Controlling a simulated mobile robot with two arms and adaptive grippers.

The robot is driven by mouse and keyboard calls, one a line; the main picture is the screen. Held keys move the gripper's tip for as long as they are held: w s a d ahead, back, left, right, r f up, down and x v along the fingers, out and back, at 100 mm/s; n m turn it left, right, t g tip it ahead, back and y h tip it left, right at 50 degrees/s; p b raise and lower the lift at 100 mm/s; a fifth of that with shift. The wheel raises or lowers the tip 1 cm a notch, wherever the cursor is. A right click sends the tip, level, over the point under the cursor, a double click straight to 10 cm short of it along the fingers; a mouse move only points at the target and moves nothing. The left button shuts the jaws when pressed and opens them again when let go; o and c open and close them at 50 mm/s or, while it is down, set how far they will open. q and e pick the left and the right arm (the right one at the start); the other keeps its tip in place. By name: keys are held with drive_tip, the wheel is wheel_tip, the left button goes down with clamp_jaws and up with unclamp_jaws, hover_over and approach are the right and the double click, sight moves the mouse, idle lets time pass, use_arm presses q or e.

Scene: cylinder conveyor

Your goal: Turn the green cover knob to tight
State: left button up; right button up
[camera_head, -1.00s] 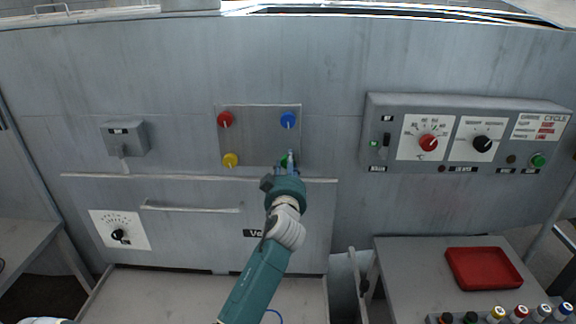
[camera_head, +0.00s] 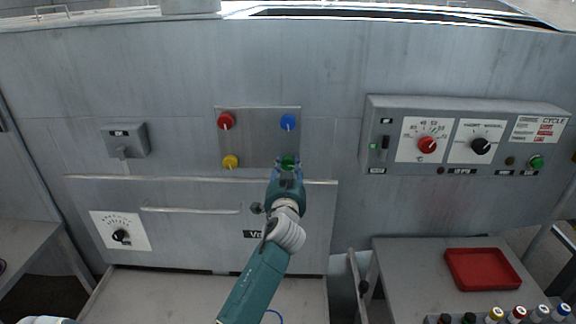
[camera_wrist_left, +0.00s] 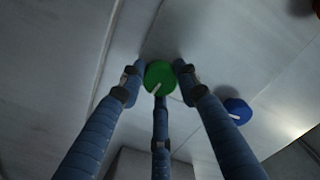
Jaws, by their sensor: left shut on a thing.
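The green cover knob (camera_head: 289,161) is at the lower right corner of a square metal cover plate (camera_head: 258,136) on the grey machine front. My left gripper (camera_head: 287,172) reaches up to it from below, its blue fingers around the knob. In the left wrist view the green knob (camera_wrist_left: 159,77) sits among the three fingertips of my left gripper (camera_wrist_left: 158,82), shut on it. Its white pointer line points to the lower left in that view. My right gripper is not in view.
Red (camera_head: 226,121), blue (camera_head: 288,122) and yellow (camera_head: 230,162) knobs sit at the plate's other corners. A horizontal rail (camera_head: 130,177) runs just below the plate. A control panel (camera_head: 380,108) juts out at the right, above a table with a red tray (camera_head: 484,269).

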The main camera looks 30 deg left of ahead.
use_arm(q)
drive_tip(key=m, duration=0.1)
drive_tip(key=m+p, duration=0.1)
drive_tip(key=m, duration=0.1)
drive_tip(key=shift+f+m, duration=0.25)
drive_tip(key=shift+m, duration=0.05)
drive_tip(key=m+p, duration=0.1)
drive_tip(key=m, duration=0.2)
drive_tip(key=shift+s+m, duration=0.1)
drive_tip(key=shift+m, duration=0.2)
drive_tip(key=m+p, duration=0.2)
drive_tip(key=m, duration=0.2)
drive_tip(key=shift+a+m+p, duration=0.1)
drive_tip(key=shift+m+p, duration=0.65)
drive_tip(key=shift+m, duration=0.95)
drive_tip(key=o, duration=1.1)
drive_tip(key=shift+c, duration=0.2)
drive_tip(key=shift+o, duration=0.4)
drive_tip(key=shift+r, duration=0.15)
